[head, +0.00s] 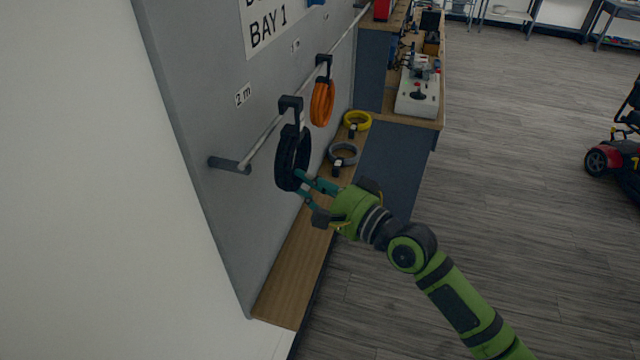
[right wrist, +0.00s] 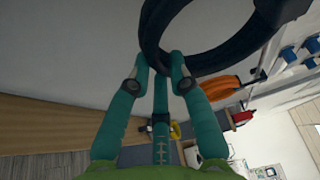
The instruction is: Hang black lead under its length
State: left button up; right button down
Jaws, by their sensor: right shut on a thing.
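The black lead (head: 291,160) is a coiled ring hanging from a dark hook (head: 291,103) on the wall rail, just right of and below the "2 m" label (head: 243,95). My right gripper (head: 298,184) is shut on the lower part of the coil. In the right wrist view the black lead (right wrist: 210,55) arches above the teal fingers (right wrist: 160,75), which meet its lower edge. Whether the hook bears the coil's weight is hard to tell. My left gripper is out of view.
An orange lead (head: 322,103) hangs farther along the rail (head: 265,140). Yellow (head: 357,120) and grey (head: 343,153) coils lie on the wooden shelf (head: 290,270) below. A bench with a grey-white device (head: 417,97) stands beyond. Open floor lies right, with a scooter (head: 630,150) at the edge.

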jog(key=shift+w+a+r, duration=0.1)
jog(key=shift+w+a, duration=0.15)
jog(key=shift+a, duration=0.3)
jog(key=shift+w+a, duration=0.2)
jog(key=shift+a, duration=0.3)
jog(key=shift+a+f, duration=0.15)
jog(key=shift+f, duration=0.2)
jog(key=shift+f+b, duration=0.75)
jog(key=shift+b, duration=0.1)
jog(key=c, duration=1.1)
grip_release()
jog(key=shift+o, duration=0.2)
